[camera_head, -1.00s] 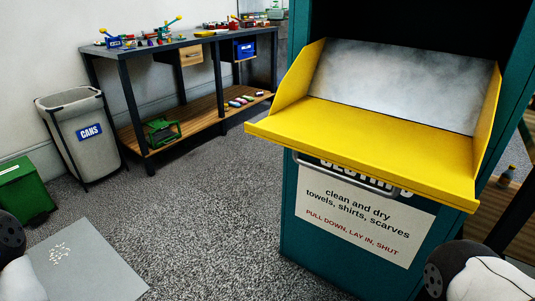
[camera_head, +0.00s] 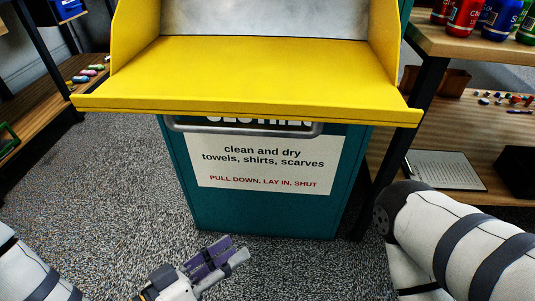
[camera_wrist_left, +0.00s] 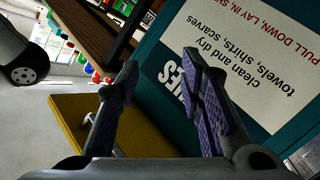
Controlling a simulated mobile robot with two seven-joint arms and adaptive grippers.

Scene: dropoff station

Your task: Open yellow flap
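The yellow flap (camera_head: 250,72) of the teal clothes bin (camera_head: 270,212) is folded down and sticks out like a shelf. A grey bar handle (camera_head: 250,132) hangs under its front edge, and the metallic inner panel shows behind it. My left gripper (camera_head: 222,258), with purple finger pads, is low in front of the bin, below the sign and apart from the flap and handle in the head view. The left wrist view shows its two fingers apart with nothing between them (camera_wrist_left: 160,75), and part of the yellow flap (camera_wrist_left: 80,118) beyond. My right gripper is out of view.
A white sign (camera_head: 262,165) is on the bin front. Shelves with red and blue containers (camera_head: 464,16) stand close on the right. A clipboard (camera_head: 443,170) lies on the lower shelf. A workbench edge is at left. Carpet (camera_head: 110,200) in front is clear.

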